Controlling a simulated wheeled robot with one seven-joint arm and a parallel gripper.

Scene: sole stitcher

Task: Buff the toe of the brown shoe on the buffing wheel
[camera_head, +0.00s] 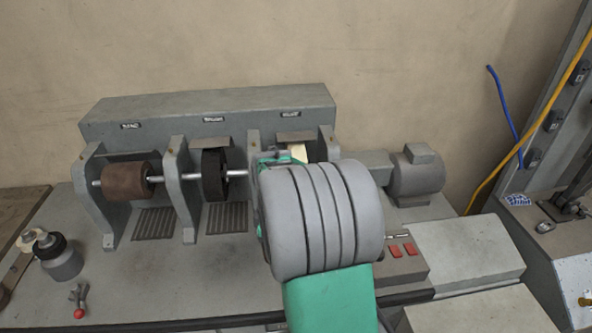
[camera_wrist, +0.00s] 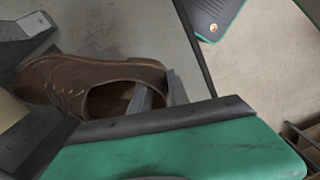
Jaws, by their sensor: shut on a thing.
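The brown shoe (camera_wrist: 75,80) is in the wrist view, with its laces up and its toe towards the left. My gripper (camera_wrist: 159,92) is shut on the shoe's heel end, one finger inside the opening and one outside. The toe is close to a cream surface (camera_wrist: 9,112) at the left edge, probably the buffing wheel; I cannot tell whether they touch. In the head view the cream buffing wheel (camera_head: 299,152) shows only in part, in the right bay of the machine. My arm hides most of it, the shoe and the fingers.
The machine's grey bracket (camera_wrist: 22,38) is beside the toe. In the head view a brown drum (camera_head: 128,181) and a black wheel (camera_head: 214,176) share the shaft to the left. A motor (camera_head: 416,172) stands on the right. A jar (camera_head: 60,258) stands at the bench's left.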

